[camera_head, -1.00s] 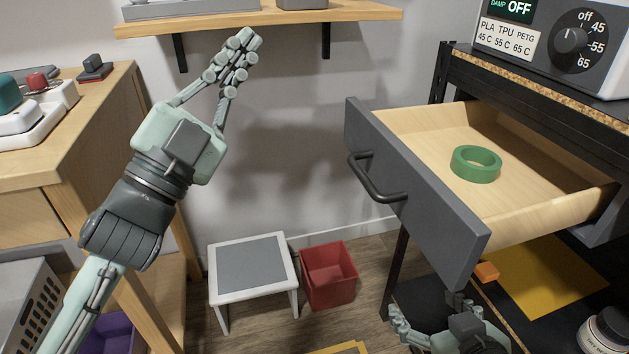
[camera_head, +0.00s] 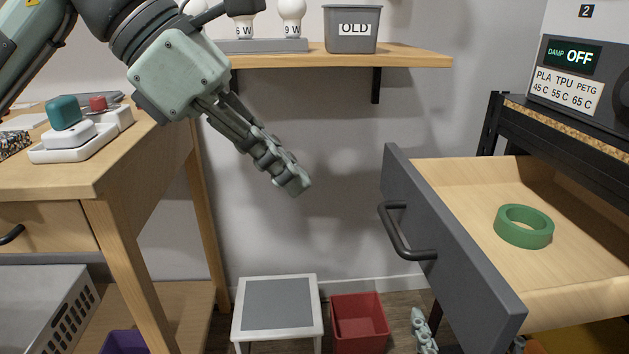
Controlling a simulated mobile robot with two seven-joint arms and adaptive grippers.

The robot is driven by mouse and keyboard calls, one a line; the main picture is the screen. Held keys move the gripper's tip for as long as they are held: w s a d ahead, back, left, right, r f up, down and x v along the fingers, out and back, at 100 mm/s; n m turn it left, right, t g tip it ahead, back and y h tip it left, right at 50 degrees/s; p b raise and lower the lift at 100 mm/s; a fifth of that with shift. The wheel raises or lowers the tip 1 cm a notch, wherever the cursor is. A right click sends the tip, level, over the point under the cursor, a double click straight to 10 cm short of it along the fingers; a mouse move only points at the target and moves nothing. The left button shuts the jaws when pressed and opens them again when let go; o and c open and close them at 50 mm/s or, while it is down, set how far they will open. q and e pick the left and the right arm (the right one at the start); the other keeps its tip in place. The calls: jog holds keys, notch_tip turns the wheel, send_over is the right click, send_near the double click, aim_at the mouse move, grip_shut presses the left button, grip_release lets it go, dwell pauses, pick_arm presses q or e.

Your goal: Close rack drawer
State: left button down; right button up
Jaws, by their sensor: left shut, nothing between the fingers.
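The rack drawer (camera_head: 447,240) has a dark grey front and pale wood sides, and it stands pulled out from the black rack at the right. Its dark bar handle (camera_head: 405,238) is on the front. A green ring (camera_head: 524,226) lies inside it. My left gripper (camera_head: 298,184) is shut and empty, pointing down to the right in the air, to the left of the drawer front and apart from it in the picture. Of my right gripper (camera_head: 423,330), only a part shows low at the bottom edge, below the drawer; its jaws cannot be made out.
A grey dryer box (camera_head: 567,80) sits on top of the rack. A wall shelf (camera_head: 420,58) holds bulbs and a grey bin (camera_head: 351,30). A wooden bench (camera_head: 95,175) stands at left. A low stool (camera_head: 277,303) and a red bin (camera_head: 358,322) are on the floor.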

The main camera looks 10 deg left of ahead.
pick_arm(q)
jog(key=d+r+x, duration=0.1)
jog(key=d+x, duration=0.1)
jog(key=x, duration=0.9)
jog(key=shift+w+r, duration=0.2)
jog(key=shift+r, duration=0.05)
pick_arm(e)
jog(key=shift+a+r+t+y, duration=0.15)
jog(key=shift+a+r+t, duration=0.1)
jog(key=shift+r, duration=0.25)
jog(key=shift+a+r+t+y, duration=0.15)
jog(key=shift+a+r+t, duration=0.1)
jog(key=shift+r, duration=0.25)
pick_arm(q)
jog(key=shift+d, duration=0.1)
